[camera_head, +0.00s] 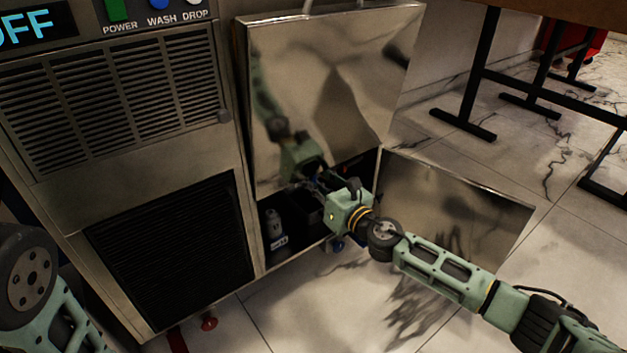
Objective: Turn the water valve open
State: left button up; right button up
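My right gripper (312,184) reaches in from the right to the opening low in the steel machine, in front of the shiny panel (330,80). Its dark fingers blend into the dark opening, so I cannot tell whether they are open or touch anything. A small blue part (337,244) shows just below the gripper body; I cannot tell whether it is the water valve. A small red knob-like part (209,322) is near the floor under the machine. No valve handle is clearly visible. Part of my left arm shows at bottom left; its gripper is out of view.
A small labelled bottle (275,229) stands in the dark opening. A reflective door (455,205) stands out to the right of it. The machine front has black grilles (170,255) and a power and wash panel (150,22). Dark table legs (480,75) stand at upper right. Marble floor is open at lower middle.

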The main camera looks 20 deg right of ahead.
grip_shut()
jog(key=shift+n+p, duration=0.35)
jog(key=shift+n, duration=0.35)
jog(key=shift+d, duration=0.1)
jog(key=shift+o, duration=2.1)
grip_release()
